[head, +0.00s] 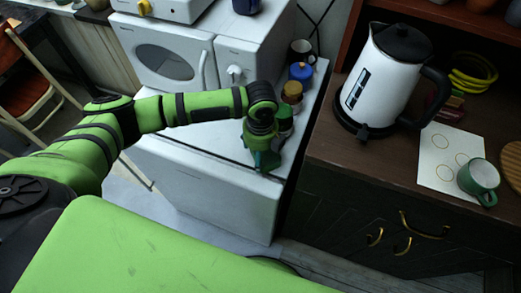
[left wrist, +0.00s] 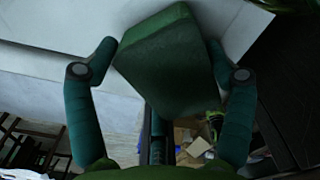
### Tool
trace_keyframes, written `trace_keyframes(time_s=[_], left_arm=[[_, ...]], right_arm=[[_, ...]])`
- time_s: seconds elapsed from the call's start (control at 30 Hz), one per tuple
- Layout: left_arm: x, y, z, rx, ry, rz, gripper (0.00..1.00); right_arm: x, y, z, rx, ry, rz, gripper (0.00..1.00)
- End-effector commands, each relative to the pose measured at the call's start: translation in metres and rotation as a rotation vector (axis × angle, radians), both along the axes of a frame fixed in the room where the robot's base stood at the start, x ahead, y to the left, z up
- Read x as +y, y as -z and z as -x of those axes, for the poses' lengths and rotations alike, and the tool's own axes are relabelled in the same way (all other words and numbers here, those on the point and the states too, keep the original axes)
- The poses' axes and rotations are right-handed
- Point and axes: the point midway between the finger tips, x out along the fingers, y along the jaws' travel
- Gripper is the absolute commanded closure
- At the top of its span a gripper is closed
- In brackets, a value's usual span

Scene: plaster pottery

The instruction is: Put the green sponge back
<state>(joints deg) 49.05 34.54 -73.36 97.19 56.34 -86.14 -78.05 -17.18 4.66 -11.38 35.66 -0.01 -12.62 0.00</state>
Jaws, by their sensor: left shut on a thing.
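The green sponge (left wrist: 168,62) is a dark green block between the two fingers of my left gripper (left wrist: 160,48) in the left wrist view. The fingers are shut on its sides, and it sits slightly tilted. In the head view my left gripper (head: 264,153) points down at the front right edge of the white appliance top (head: 212,137). There the sponge is hard to tell apart from the dark green fingers. My right gripper is in neither view.
A green jar (head: 285,118), a brown-yellow jar (head: 292,92), a blue jar (head: 301,72) and a dark mug (head: 302,51) line the appliance's right edge. A white microwave (head: 165,60) stands behind. Right, a dark cabinet holds a white kettle (head: 385,75) and a green cup (head: 480,178).

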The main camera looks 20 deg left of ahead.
Motion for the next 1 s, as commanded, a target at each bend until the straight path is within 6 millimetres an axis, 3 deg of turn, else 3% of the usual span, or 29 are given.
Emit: trace_keyframes(time_s=[0.13,0.37,0.4,0.43,0.47,0.83,1.0], left_arm=[[0.0,0.005,0.0,-0.002,0.0,0.001,0.36],[0.0,0.007,0.0,-0.002,0.0,0.001,0.36],[0.0,0.008,0.0,-0.001,0.0,0.0,0.14],[0.0,0.007,0.0,-0.002,0.0,0.001,0.02],[0.0,0.007,0.0,-0.002,0.0,0.001,0.0],[0.0,0.005,0.0,-0.002,0.0,0.001,0.0],[-0.001,-0.01,-0.001,-0.005,0.002,0.004,0.0]], right_arm=[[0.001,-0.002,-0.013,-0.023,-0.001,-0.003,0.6],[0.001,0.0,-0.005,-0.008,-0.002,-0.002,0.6],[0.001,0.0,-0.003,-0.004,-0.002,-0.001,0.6],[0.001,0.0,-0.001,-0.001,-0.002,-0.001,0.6],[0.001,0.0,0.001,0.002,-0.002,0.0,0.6],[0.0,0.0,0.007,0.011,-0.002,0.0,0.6],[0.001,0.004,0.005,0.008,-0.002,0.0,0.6]])
